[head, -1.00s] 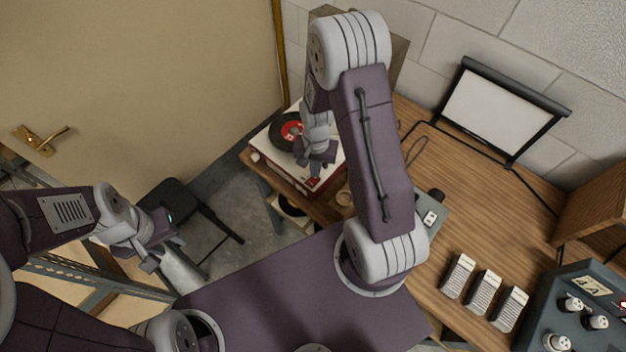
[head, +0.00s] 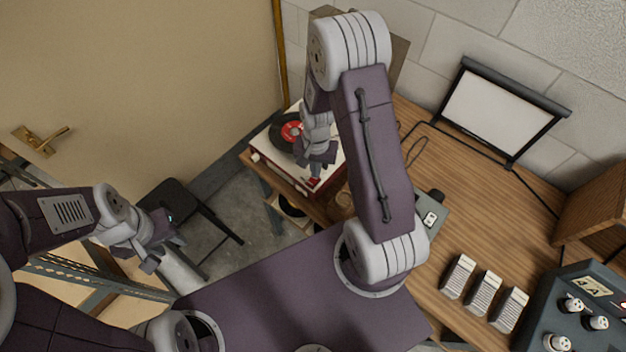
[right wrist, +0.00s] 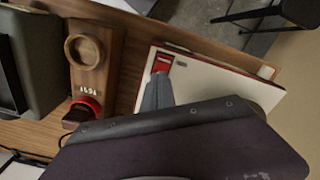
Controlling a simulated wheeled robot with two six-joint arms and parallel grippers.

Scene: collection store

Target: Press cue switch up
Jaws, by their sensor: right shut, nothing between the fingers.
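A white record player with red sides (head: 268,148) stands on a wooden surface, with a black record and red label (head: 291,132) on top. A red switch (right wrist: 162,63) sits near a corner of its white top in the right wrist view; its red also shows in the head view (head: 314,181). My right gripper (right wrist: 157,82) is shut and empty, its tips right at the switch; I cannot tell whether they touch it. Its fingers partly cover the switch. My left gripper (head: 160,255) hangs far from the player, at the left; its jaw opening is unclear.
A wooden block with a round ring (right wrist: 84,51) and a red knob (right wrist: 86,105) stands beside the player. A small screen (head: 500,112), several ribbed blocks (head: 483,292) and a grey control box (head: 580,315) are on the desk at right. A dark chair (head: 190,215) stands left.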

